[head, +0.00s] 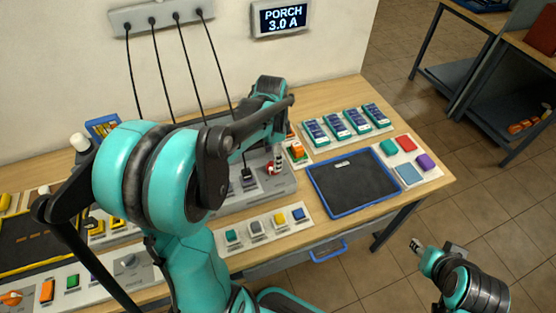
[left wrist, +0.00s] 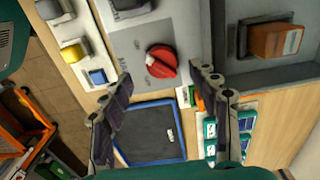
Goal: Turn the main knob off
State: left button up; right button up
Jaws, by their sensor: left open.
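A red round knob (left wrist: 161,61) sits on a grey panel (left wrist: 130,45) in the left wrist view. It has a raised grip bar and a pale mark at its left edge; the nearby lettering is too small to read. My left gripper (left wrist: 165,78) is open, its two dark fingers on either side of the knob in the picture, with no clear contact. In the head view the red knob (head: 270,168) shows small on the grey console, below my left wrist, and my arm hides part of the console. My right gripper (head: 418,247) is at the lower right, away from the table; its jaws are too small to judge.
A blue-edged dark tray (head: 352,186) lies right of the console, with several teal modules (head: 337,125) behind it. A strip of coloured buttons (head: 265,230) runs along the front. An orange rocker switch (left wrist: 276,41) is on the grey housing. A wall display (head: 282,18) reads "PORCH 3.0 A".

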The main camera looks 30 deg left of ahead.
pick_arm(q)
jog(key=f, duration=0.2)
jog(key=f+b, duration=0.1)
jog(key=f, duration=0.1)
jog(key=shift+w, duration=0.25)
jog(key=shift+s+f, duration=0.15)
jog(key=shift+f, duration=0.1)
jog(key=c, duration=1.2)
